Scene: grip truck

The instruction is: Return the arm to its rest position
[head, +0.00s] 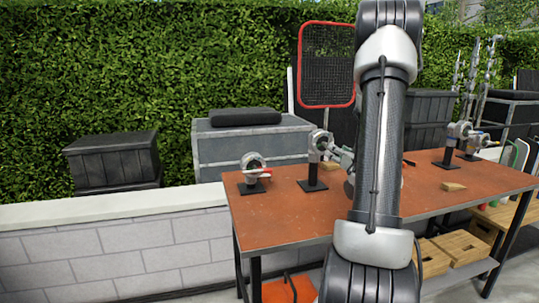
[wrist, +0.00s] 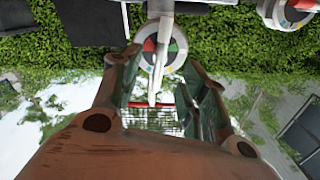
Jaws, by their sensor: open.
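My arm rises through the right half of the head view and hides part of the table. My gripper shows in the wrist view (wrist: 160,62), with its two fingers spread apart. A round dial (wrist: 176,50) with red and green sectors and a pale pointer appears between the fingers. I cannot tell whether the fingers touch it. In the head view, the gripper is mostly hidden behind my arm, near a post-mounted round fixture (head: 319,143).
Behind are a grey crate (head: 250,145), a red-framed mesh panel (head: 327,62) and a hedge. A block wall (head: 130,240) stands left.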

